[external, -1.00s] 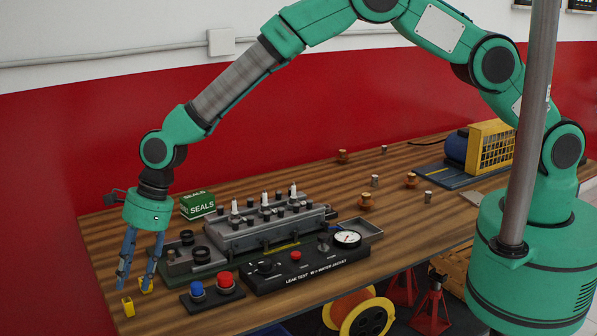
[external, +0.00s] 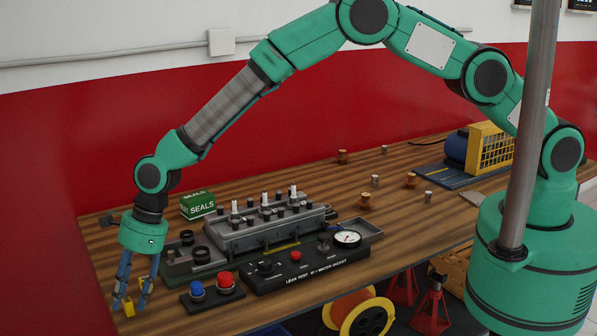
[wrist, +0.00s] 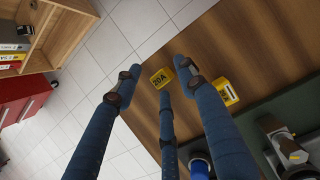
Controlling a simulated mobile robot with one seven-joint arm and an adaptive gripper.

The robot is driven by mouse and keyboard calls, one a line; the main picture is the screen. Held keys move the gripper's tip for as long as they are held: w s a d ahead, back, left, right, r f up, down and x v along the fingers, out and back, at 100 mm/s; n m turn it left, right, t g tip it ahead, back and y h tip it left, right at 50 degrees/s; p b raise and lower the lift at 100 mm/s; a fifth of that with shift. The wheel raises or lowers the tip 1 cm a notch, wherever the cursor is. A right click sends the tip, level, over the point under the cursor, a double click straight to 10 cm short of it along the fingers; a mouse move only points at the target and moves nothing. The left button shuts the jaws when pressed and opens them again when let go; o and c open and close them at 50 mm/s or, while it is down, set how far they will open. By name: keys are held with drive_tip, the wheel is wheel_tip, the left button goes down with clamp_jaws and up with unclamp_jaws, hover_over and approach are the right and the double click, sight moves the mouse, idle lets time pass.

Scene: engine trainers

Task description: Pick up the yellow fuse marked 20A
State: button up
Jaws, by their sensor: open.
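The yellow fuse marked 20A (wrist: 161,78) lies near the table edge in the wrist view, with its black 20A label showing. In the external view this fuse (external: 129,308) shows between my fingers at the table's front left corner. My gripper (external: 129,304) points down over it with its blue fingers spread. In the wrist view my open gripper (wrist: 156,76) has fingertips on both sides of the fuse, and a third finger just below it in the picture. I cannot tell whether any finger touches it. A second yellow fuse (wrist: 227,92) lies to the right, outside the fingers.
A blue button (external: 197,289) and a red button (external: 225,280) stand on a black box to the right. Behind are the engine block (external: 265,232), the leak test panel (external: 305,268) and a green SEALS box (external: 198,204). The table edge is close on the left.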

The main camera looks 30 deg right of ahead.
sight(129, 299)
drive_tip(key=c, duration=0.8)
drive_tip(key=shift+c, duration=0.2)
drive_tip(key=shift+r, duration=0.1)
wheel_tip(129, 299, up, 10)
drive_tip(key=p, duration=0.1)
idle(0.7)
